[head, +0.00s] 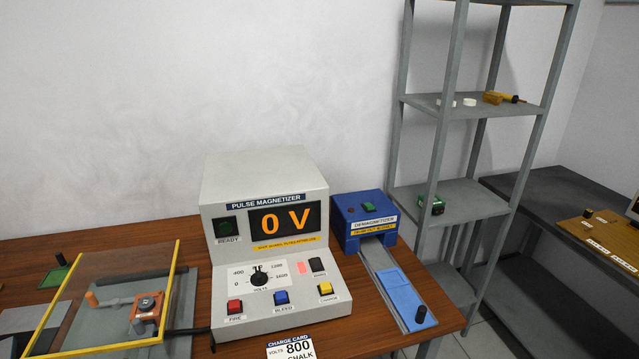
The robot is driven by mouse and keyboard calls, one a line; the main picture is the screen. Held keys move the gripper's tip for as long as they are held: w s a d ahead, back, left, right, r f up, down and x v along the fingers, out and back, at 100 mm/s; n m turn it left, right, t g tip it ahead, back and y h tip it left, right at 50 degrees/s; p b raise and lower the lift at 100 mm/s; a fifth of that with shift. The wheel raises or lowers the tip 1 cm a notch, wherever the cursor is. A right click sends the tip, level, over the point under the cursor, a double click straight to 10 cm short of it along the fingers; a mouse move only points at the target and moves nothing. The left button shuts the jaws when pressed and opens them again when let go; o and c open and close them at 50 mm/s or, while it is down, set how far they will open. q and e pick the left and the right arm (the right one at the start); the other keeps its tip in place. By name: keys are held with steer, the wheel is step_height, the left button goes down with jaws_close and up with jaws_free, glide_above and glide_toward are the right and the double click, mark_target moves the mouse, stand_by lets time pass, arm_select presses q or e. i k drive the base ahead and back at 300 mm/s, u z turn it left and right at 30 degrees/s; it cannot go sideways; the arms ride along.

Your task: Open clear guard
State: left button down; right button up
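The clear guard (170,290) is a see-through panel with a yellow frame at the lower left of the head view. Its near left corner runs close to the bottom edge of the picture. It lies in front of a grey fixture (112,318), which shows through it with a small orange and metal part (147,306) and an orange-tipped rod. I cannot tell the guard's exact angle from this view. Neither of my grippers is in view.
A pulse magnetizer (265,185) reading 0 V stands right of the guard on the wooden table (385,345). A blue demagnetizer (364,222) with a slide (400,292) is farther right. A black cable runs between guard and magnetizer. A grey shelf rack (460,195) stands behind.

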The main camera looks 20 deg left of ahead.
mark_target(160, 339)
steer(key=u, duration=1)
steer(key=k, duration=0.95)
steer(key=u, duration=1.15)
steer(key=i, duration=0.55)
steer(key=u, duration=0.05)
